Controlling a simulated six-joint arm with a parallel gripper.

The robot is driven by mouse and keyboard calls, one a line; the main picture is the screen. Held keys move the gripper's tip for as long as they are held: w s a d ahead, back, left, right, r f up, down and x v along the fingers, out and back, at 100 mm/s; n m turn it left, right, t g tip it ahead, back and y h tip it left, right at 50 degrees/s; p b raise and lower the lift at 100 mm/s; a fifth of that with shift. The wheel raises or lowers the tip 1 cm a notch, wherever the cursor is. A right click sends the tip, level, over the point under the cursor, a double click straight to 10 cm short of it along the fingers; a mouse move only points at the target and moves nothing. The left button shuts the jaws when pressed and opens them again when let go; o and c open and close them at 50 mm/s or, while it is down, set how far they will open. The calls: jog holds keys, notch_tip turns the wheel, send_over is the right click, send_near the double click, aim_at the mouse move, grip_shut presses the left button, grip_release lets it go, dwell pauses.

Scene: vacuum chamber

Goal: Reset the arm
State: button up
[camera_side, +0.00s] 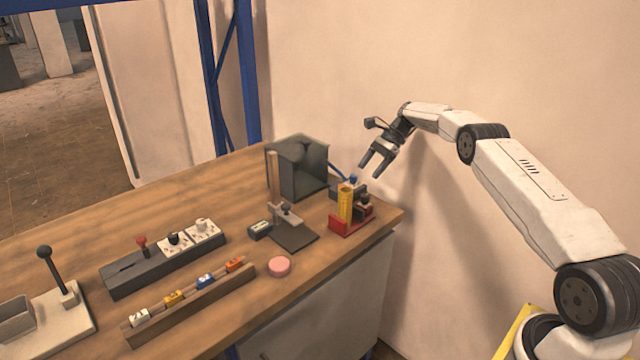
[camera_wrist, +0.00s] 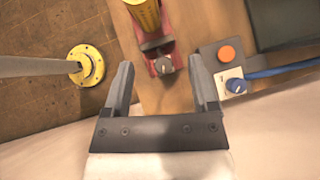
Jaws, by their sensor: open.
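My gripper (camera_side: 375,168) is open and empty. In the side view it hangs in the air above the right end of the wooden bench (camera_side: 100,225), fingers pointing down and to the left. Just below it on the bench stand a red holder with a yellow cylinder (camera_side: 345,203) and a small box with a blue knob (camera_side: 353,180). In the wrist view my two fingers (camera_wrist: 160,88) are spread apart. The yellow cylinder (camera_wrist: 145,15) and a grey knob on the red holder (camera_wrist: 163,65) show beyond and between them. Nothing is between the fingertips at their height, as far as I can tell.
A dark open-fronted box (camera_side: 297,168) and a stand with a wooden post (camera_side: 274,190) are left of the red holder. A rail with coloured blocks (camera_side: 190,305), a pink disc (camera_side: 279,267) and a lever (camera_side: 55,275) sit further left. A wall is behind; air around my arm is clear.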

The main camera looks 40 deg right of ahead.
jog(key=shift+w+a+r, duration=0.1)
jog(key=shift+a+r, duration=0.1)
jog(key=shift+a, duration=0.3)
jog(key=s+a+r+n+g+h, duration=0.1)
jog(key=s+a+n+h, duration=0.25)
jog(key=a, duration=0.35)
jog(key=s+a+r+n+h, duration=0.2)
jog(key=s+a+n, duration=0.25)
jog(key=a, duration=0.35)
jog(key=s+a+n+h, duration=0.1)
jog(key=s+a+n, duration=0.2)
jog(key=s, duration=0.3)
jog(key=s+a+f+n+t+h, duration=0.1)
jog(key=s+a+n, duration=0.2)
jog(key=s+n, duration=0.2)
jog(key=s+a+n+h, duration=0.1)
jog(key=s+a+n, duration=0.2)
jog(key=s, duration=0.6)
jog(key=shift+s+a+f+n, duration=0.2)
jog(key=shift+a+n, duration=0.1)
jog(key=shift+n, duration=0.4)
